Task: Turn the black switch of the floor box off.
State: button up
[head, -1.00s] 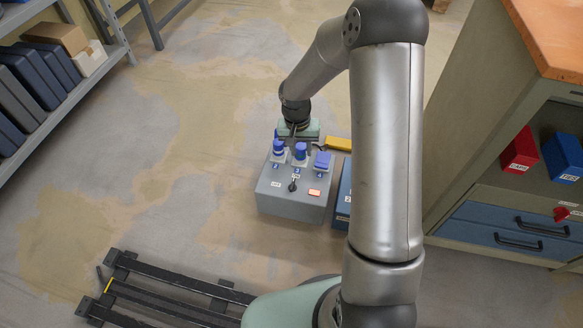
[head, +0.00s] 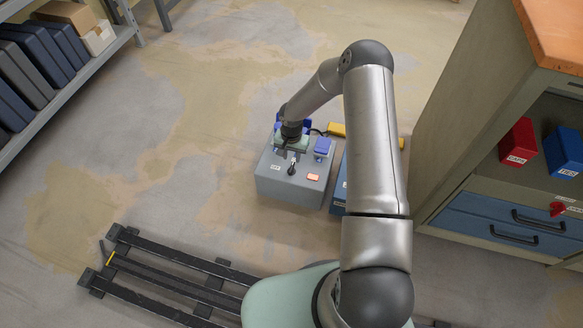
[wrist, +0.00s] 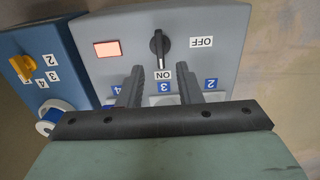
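The grey floor box (head: 285,191) stands on the floor and fills much of the wrist view (wrist: 225,20). Its black switch (head: 292,169) also shows clearly in the wrist view (wrist: 160,47). The switch handle lies toward the ON label (wrist: 163,75); the OFF label (wrist: 202,41) is to its right in that view. An orange lamp (wrist: 106,49) beside the switch looks lit. My gripper (wrist: 176,72) is open and empty, its fingertips over the box on the socket side of the switch. The switch is ahead of the fingers, not between them. My gripper hides part of the sockets.
A blue box (wrist: 38,62) with a yellow knob stands close beside the grey box. A blue plug (head: 322,146) sits on the grey box's right side. A drawer cabinet (head: 500,215) stands at right and a shelf (head: 105,60) at upper left.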

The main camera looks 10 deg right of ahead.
aim_at(292, 167)
notch_tip(292, 167, down, 7)
jog(key=shift+r+b, duration=0.2)
jog(key=shift+b, duration=0.65)
grip_shut()
